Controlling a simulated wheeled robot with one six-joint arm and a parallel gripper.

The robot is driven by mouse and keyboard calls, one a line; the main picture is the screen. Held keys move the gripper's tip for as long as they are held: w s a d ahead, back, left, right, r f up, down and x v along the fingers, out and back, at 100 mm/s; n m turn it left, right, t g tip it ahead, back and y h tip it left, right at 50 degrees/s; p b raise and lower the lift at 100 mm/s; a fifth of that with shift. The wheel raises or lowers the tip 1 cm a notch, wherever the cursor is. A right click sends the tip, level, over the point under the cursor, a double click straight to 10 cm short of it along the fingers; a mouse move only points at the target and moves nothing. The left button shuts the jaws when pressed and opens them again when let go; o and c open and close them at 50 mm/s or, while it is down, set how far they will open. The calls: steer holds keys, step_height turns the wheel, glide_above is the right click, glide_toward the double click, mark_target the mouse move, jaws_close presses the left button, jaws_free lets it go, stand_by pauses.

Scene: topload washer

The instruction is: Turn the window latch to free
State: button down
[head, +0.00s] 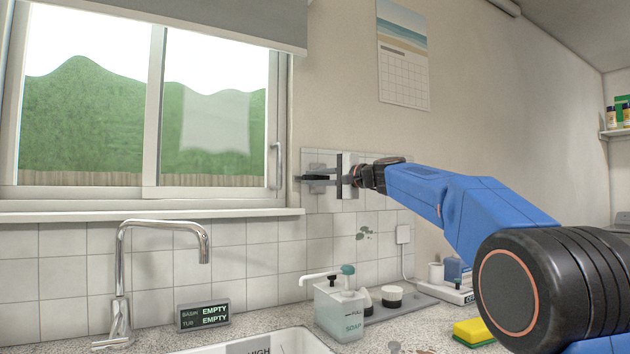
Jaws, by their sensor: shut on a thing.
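The window (155,110) has two panes and a white frame. A slim vertical grey handle (278,165) stands on its right frame; I cannot tell whether this is the latch. My gripper (308,180) reaches left from my blue arm, just right of the window frame and in front of the wall tiles. Its dark fingers are shut on a small grey piece (319,186), mostly hidden between them. I cannot tell whether this piece is the window latch. In the picture, the fingertips show a small gap from the vertical handle.
Below are a tall chrome tap (122,270), a display reading EMPTY for basin and tub (203,314), a soap bottle (339,308) and a yellow sponge (473,331). A calendar (403,55) hangs above my gripper. A raised blind (200,18) covers the window top.

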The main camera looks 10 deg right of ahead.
stand_by(0.3)
steer(key=c, duration=1.7)
jaws_free()
steer(key=shift+d, duration=0.1)
steer(key=v, duration=1.7)
steer(key=shift+s+d+f, duration=0.1)
steer(key=shift+d, duration=0.05)
steer(key=shift+d, duration=0.1)
